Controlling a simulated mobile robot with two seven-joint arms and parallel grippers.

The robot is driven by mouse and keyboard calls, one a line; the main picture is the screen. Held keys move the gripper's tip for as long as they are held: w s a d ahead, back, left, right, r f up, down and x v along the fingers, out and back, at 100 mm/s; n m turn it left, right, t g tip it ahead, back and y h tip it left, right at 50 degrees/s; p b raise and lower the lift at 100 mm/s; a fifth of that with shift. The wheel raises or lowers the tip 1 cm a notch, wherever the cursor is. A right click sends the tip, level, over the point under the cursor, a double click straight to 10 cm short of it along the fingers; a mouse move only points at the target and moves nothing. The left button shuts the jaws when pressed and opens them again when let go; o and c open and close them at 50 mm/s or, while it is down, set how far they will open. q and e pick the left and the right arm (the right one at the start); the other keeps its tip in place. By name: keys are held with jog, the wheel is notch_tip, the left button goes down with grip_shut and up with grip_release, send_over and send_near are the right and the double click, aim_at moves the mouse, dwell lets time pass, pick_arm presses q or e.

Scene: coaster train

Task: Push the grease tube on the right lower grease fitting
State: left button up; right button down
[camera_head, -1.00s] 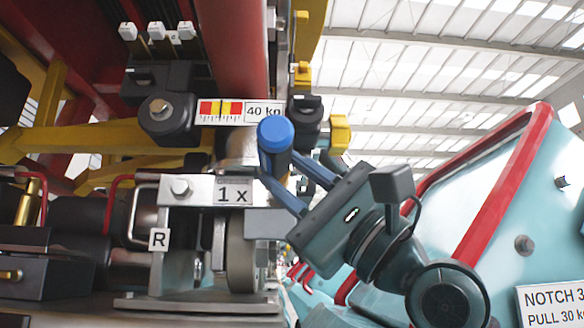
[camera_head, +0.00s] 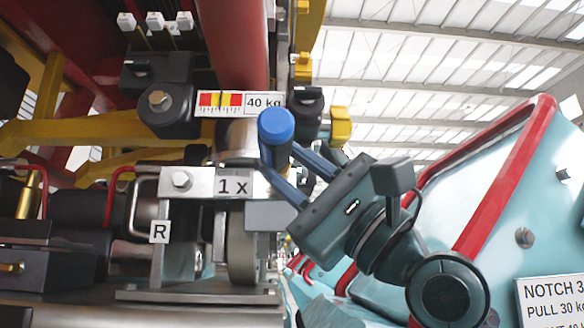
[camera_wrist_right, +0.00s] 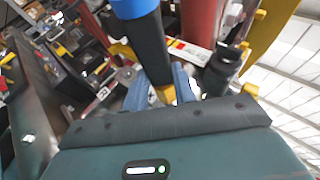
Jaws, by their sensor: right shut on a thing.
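The grease tube (camera_head: 275,127) has a blue cap and a dark body. It stands roughly upright in my right gripper (camera_head: 279,163), whose blue fingers are shut on its body. In the head view it overlaps the machine just right of the "1 x" plate; I cannot tell whether it touches anything. The right wrist view shows the tube (camera_wrist_right: 148,45) between the fingers (camera_wrist_right: 161,88). Brass-coloured parts (camera_head: 29,195) show at the far left by the "R" side, but I cannot tell which part is the right lower grease fitting. My left gripper is not in view.
The "1 x" plate (camera_head: 205,183) and a wheel lie behind and left of my fingers. A "40 kg" sign (camera_head: 263,102) and a black knob (camera_head: 305,105) are close above the tube. A light blue panel with a red rail (camera_head: 503,165) stands at the right.

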aim_at(285, 144)
jog(key=shift+w+d+p, duration=0.1)
jog(key=shift+w+p, duration=0.3)
jog(key=shift+w, duration=0.55)
dwell(1.7)
jog(key=shift+s, duration=0.3)
dwell(0.8)
jog(key=shift+s, duration=3.45)
